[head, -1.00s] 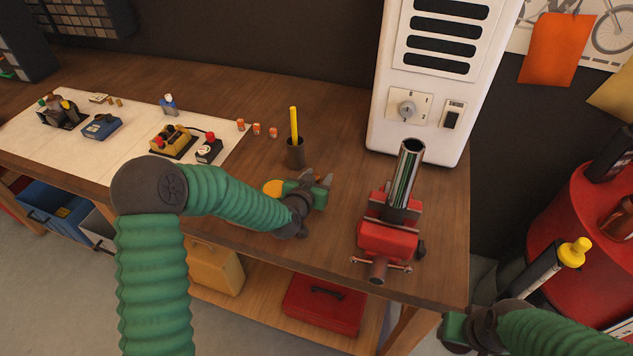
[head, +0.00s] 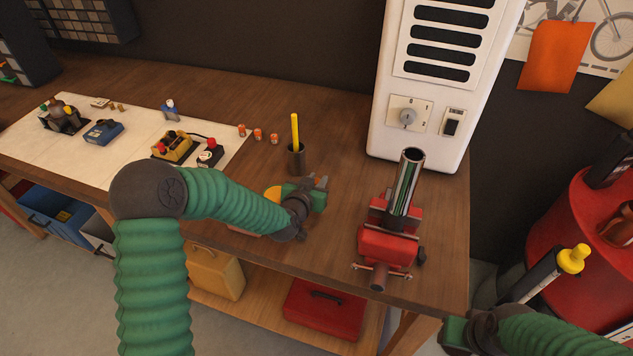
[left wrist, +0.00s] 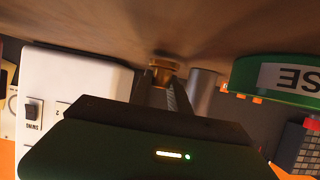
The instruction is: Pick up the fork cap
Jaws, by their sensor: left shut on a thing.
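The fork cap (left wrist: 163,66), a small brass-coloured round piece, shows in the left wrist view between my left gripper's fingertips (left wrist: 164,80). My left gripper is shut on it, close to the wooden bench surface. In the head view my left gripper (head: 319,184) is over the bench, left of the red vise and in front of the dark cup; the cap is hidden there. A chrome fork tube (head: 405,184) stands tilted in the red vise (head: 388,244). My right gripper (head: 459,331) is at the lower right, beyond the bench edge; its fingers are unclear.
A dark cup (head: 296,160) with a yellow stick stands behind my left gripper. A green tin (left wrist: 285,75) is close beside it in the left wrist view. A white cabinet (head: 420,140) stands behind the vise. A pale mat (head: 130,165) with small tools lies left.

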